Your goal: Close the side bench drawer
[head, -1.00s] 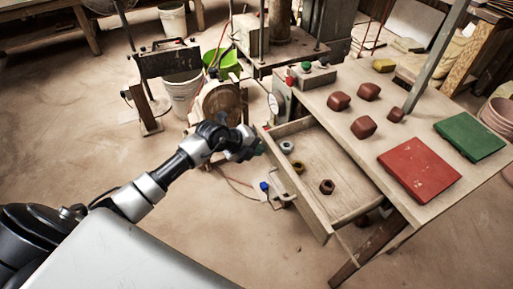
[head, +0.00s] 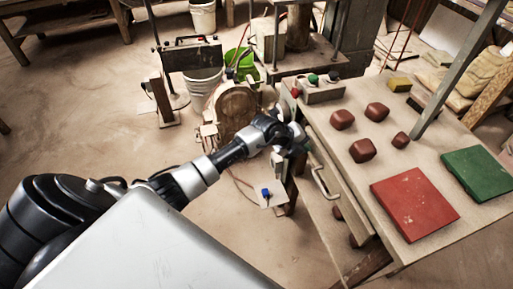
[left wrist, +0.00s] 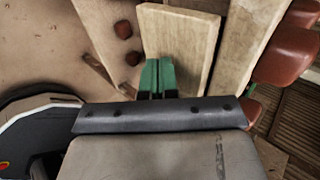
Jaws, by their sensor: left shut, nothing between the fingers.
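The side bench drawer (head: 343,203) is the pale wooden panel under the bench top, with a metal handle (head: 322,183) on its front. It sits close to the bench edge and its inside is not visible; I cannot tell if it is fully flush. My left gripper (head: 302,147) is at the far end of the drawer front, beside the bench corner. In the left wrist view, its green fingertips (left wrist: 157,78) are together and empty, at the lower end of a wooden panel (left wrist: 182,42) that looks like the drawer front. My right gripper is not in view.
The bench top (head: 400,120) carries several brown blocks (head: 362,150), a red slab (head: 414,204), a green slab (head: 480,172) and a button box (head: 320,90). A round wooden machine part (head: 237,105) stands left of my gripper. Open floor (head: 90,120) lies to the left.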

